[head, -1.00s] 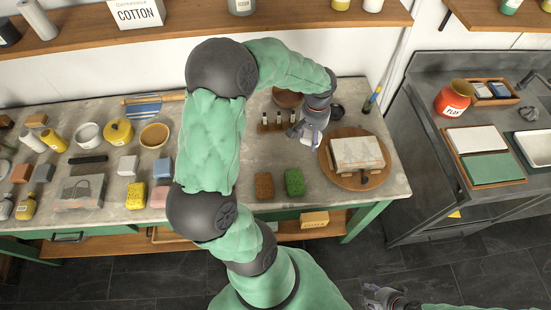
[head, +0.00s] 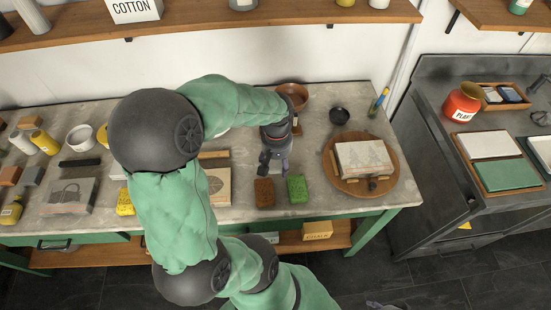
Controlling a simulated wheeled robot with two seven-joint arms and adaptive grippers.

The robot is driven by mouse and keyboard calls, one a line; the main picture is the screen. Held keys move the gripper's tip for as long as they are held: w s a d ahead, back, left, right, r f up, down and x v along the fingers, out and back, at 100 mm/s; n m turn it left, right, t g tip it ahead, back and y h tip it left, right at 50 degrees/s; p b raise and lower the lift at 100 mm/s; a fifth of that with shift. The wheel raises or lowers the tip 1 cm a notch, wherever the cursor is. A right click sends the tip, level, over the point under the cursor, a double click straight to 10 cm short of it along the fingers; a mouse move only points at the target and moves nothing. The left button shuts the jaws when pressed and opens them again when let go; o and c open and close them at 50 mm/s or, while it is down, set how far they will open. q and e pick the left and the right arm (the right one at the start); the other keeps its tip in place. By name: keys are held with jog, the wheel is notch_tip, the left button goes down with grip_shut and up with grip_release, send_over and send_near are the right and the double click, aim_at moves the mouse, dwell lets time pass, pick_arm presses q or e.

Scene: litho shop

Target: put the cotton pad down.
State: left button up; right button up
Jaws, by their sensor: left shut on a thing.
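My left gripper (head: 273,162) points down over the worktable (head: 320,203), just behind a brown sponge and a green sponge. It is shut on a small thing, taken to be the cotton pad. The pad is mostly hidden by the fingers, and I cannot tell whether it touches the tabletop. Only a sliver of what seems to be my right gripper (head: 378,305) shows at the bottom edge, so its fingers cannot be seen.
The brown sponge (head: 264,192) and green sponge (head: 298,189) lie near the front edge. A pale block (head: 363,158) rests on a round wooden board (head: 390,178) to the right. A brown bowl (head: 293,96) and small dark bowl (head: 339,115) stand behind. My arm hides the left-middle table.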

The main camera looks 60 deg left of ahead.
pick_arm(q)
jog(key=w+a+f, duration=0.1)
jog(key=a+f, duration=0.1)
jog(key=w+a+f+b, duration=0.1)
jog(key=w+a+f, duration=0.1)
jog(key=a+f, duration=0.1)
jog(key=w+a+f+b, duration=0.1)
jog(key=w+a+f, duration=0.1)
jog(key=a, duration=0.1)
jog(key=shift+f, duration=0.35)
jog(key=shift+w+a+f+b, duration=0.15)
jog(key=shift+f+b, duration=0.3)
jog(key=shift+f, duration=0.45)
jog(key=shift+a+f+b, duration=0.1)
jog(key=shift+f+b, duration=0.35)
jog(key=shift+f, duration=0.45)
jog(key=shift+f, duration=0.15)
jog(key=o, duration=1.3)
jog(key=shift+o, duration=0.2)
